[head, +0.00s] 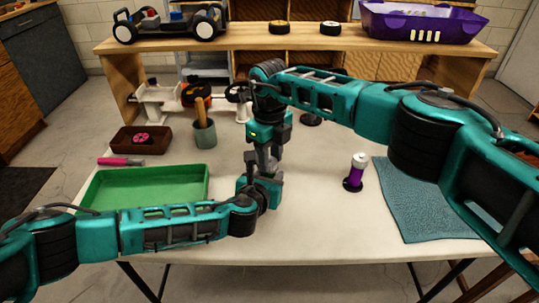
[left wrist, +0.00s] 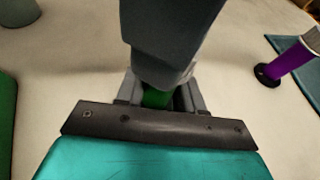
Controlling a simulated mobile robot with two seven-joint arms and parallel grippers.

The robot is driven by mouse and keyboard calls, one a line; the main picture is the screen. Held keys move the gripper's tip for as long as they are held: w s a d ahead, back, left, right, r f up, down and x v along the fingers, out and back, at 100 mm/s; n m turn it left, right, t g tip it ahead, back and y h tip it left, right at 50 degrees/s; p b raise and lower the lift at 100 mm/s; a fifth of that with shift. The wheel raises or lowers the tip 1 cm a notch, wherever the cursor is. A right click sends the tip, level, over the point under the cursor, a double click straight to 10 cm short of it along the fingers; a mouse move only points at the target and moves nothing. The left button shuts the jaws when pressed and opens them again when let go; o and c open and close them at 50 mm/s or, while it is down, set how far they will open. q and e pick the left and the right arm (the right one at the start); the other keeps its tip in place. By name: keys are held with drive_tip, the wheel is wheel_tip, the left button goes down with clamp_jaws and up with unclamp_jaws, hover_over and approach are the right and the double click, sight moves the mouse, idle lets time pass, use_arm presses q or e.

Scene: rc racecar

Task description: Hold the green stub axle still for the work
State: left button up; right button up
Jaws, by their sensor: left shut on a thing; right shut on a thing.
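The green stub axle shows only as a small green patch (left wrist: 156,98) between the jaws of my left gripper (left wrist: 158,97) in the left wrist view. Those jaws are shut on it. In the head view my left gripper (head: 266,177) is low over the middle of the table, and the axle is hidden there. My right gripper (head: 264,160) points down from above and meets the left one closely. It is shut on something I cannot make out. A dark grey shape (left wrist: 170,40), seemingly part of my right gripper, covers most of the axle in the wrist view.
A green tray (head: 195,168) lies left, with a pink-handled tool (head: 121,161), brown box (head: 122,140) and grey cup (head: 204,136) behind. A purple-and-white bottle (head: 354,175) stands right, beside a teal mat (head: 425,212).

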sight(270, 160)
use_arm(q)
drive_tip(key=shift+a, duration=0.1)
use_arm(e)
drive_tip(key=m, duration=1.3)
idle(0.4)
drive_tip(key=o, duration=1.1)
drive_tip(key=shift+c, duration=0.2)
wheel_tip(270, 160, up, 12)
use_arm(q)
drive_tip(key=o, duration=1.2)
drive_tip(key=shift+c, duration=0.2)
